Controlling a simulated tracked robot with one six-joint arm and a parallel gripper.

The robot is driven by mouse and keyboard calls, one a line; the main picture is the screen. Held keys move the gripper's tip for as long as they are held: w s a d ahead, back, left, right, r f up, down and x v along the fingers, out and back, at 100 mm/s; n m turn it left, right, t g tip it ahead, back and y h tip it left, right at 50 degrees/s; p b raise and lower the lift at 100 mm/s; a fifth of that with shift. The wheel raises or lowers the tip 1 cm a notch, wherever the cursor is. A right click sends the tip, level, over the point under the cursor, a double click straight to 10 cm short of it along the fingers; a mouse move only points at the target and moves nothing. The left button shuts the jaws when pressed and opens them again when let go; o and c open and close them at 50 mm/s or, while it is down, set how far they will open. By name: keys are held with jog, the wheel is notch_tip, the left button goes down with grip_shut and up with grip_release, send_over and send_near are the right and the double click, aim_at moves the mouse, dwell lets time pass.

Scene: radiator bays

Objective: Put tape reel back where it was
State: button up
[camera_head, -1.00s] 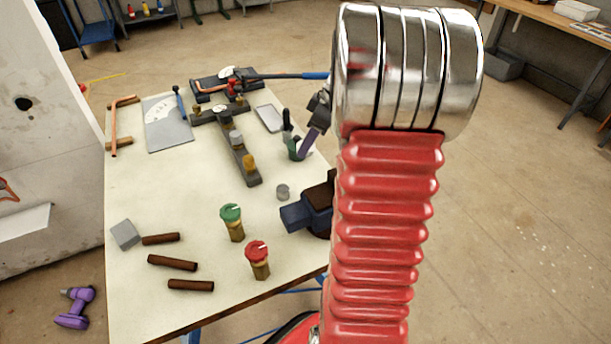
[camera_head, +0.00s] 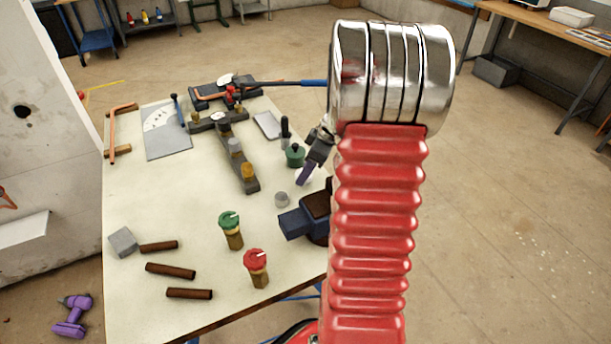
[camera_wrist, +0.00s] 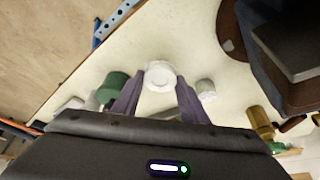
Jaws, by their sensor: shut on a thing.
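The tape reel (camera_wrist: 160,74) is a small white round piece, seen in the wrist view between the tips of my purple fingers. My gripper (camera_wrist: 158,92) is shut on it. In the head view my gripper (camera_head: 306,174) hangs at the right side of the workbench (camera_head: 185,215), between the green pot and the blue vise. The reel cannot be made out in the head view. Whether it touches the bench top cannot be told.
A green pot (camera_head: 295,156) and a grey cylinder (camera_head: 282,199) stand close to my gripper. A blue vise (camera_head: 306,218) sits at the right edge. Valves with green (camera_head: 230,228) and red (camera_head: 256,268) caps stand nearer. The bench's left middle is clear.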

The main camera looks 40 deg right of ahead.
jog(key=shift+f, duration=0.9)
jog(key=shift+f, duration=0.1)
jog(key=o, duration=0.8)
jog(key=v, duration=1.2)
